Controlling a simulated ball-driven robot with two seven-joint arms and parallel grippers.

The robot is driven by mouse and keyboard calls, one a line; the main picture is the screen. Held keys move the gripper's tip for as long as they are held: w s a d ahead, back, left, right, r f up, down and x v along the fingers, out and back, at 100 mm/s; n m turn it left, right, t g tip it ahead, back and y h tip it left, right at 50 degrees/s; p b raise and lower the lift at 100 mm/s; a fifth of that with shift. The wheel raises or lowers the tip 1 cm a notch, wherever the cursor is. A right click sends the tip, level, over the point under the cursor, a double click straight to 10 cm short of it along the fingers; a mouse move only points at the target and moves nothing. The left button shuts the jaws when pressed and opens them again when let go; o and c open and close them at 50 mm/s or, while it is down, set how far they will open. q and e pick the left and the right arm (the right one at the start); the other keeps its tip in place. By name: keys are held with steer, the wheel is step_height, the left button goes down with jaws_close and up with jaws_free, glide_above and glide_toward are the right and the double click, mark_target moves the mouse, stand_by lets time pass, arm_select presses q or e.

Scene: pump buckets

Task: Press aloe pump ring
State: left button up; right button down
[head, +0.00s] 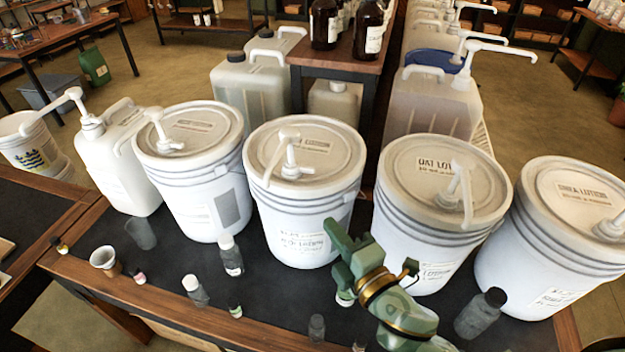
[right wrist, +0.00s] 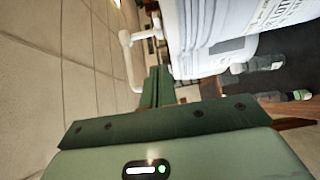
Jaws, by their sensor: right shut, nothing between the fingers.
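White lidded buckets with white pumps stand in a row on the dark tabletop. I cannot read the word aloe on any. The middle bucket (head: 300,215) has a pump (head: 288,150) on its lid, its text too small to read. To its right is the oat lotion bucket (head: 425,245) with its pump (head: 462,190). My right gripper (head: 336,232) is shut and empty, in front of the gap between these two buckets. In the right wrist view its green fingers (right wrist: 157,88) point toward a white pump (right wrist: 130,58) beside a bucket (right wrist: 215,35). My left gripper is out of view.
Another bucket (head: 195,175) stands left, and a shea lotion bucket (head: 545,245) right. A white jug (head: 120,165) with a pump is farther left. Small bottles, including a clear one (head: 230,255) and a dark-capped one (head: 481,312), and a cup (head: 105,260) line the front edge.

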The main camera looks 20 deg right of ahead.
mark_target(323, 181)
steer(key=shift+w+d+p, duration=0.15)
steer(key=shift+w+p, duration=0.4)
steer(key=shift+w, duration=6.1)
steer(key=shift+w+d, duration=0.1)
steer(key=shift+d, duration=0.2)
steer(key=shift+w+d+p, duration=0.3)
steer(key=shift+d+p, duration=0.2)
steer(key=shift+p, duration=0.15)
steer(key=shift+w+d+p, duration=0.35)
steer(key=shift+w+d, duration=0.3)
steer(key=shift+w, duration=0.1)
steer(key=shift+d+f, duration=0.1)
